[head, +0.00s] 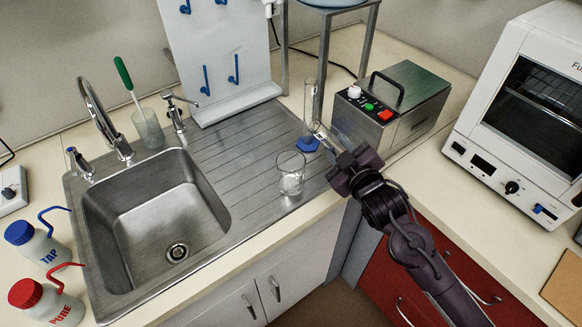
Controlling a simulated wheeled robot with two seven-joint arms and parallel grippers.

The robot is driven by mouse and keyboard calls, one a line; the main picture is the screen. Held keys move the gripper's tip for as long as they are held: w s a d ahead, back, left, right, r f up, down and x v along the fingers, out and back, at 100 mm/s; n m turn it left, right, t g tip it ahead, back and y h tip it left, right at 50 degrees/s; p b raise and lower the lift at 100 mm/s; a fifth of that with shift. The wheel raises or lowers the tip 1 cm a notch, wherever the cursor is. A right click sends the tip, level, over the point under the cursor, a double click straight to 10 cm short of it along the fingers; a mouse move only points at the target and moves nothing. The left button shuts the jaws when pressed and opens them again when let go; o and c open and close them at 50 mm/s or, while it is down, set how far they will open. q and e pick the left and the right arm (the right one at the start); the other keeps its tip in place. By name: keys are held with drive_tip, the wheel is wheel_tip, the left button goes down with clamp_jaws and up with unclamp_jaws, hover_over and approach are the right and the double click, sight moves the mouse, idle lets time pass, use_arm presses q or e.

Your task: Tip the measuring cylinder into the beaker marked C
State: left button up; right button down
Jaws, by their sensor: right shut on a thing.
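The measuring cylinder (311,97) is clear glass with a blue six-sided base (308,145). It looks upright at the right end of the ribbed draining board. My right gripper (319,129) is shut on the cylinder's lower part, reaching in from the lower right. I cannot tell whether the base touches the board. A clear glass beaker (291,173) stands upright on the draining board, in front and a little left of the cylinder, apart from it. Its pale marking is too small to read. My left gripper is not in view.
A steel box with buttons (391,110) stands right of the cylinder. Behind are a peg rack (230,60) and a metal stand (324,62). The sink (155,215) lies left of the beaker. Two wash bottles (40,243) are far left; an oven (525,105) is right.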

drive_tip(key=shift+d+r+m+p, duration=0.1)
drive_tip(key=shift+r+m+p, duration=0.4)
drive_tip(key=shift+p, duration=0.4)
drive_tip(key=shift+w+d+r+m+t+y, duration=0.1)
drive_tip(key=shift+d+m+t+y, duration=0.1)
drive_tip(key=shift+m, duration=0.35)
drive_tip(key=shift+w+d+m+t+y, duration=0.1)
drive_tip(key=shift+m+t+y, duration=0.1)
drive_tip(key=shift+m, duration=0.35)
drive_tip(key=m, duration=0.3)
drive_tip(key=shift+t+y, duration=0.3)
drive_tip(key=shift+t, duration=0.1)
drive_tip(key=shift+f, duration=0.2)
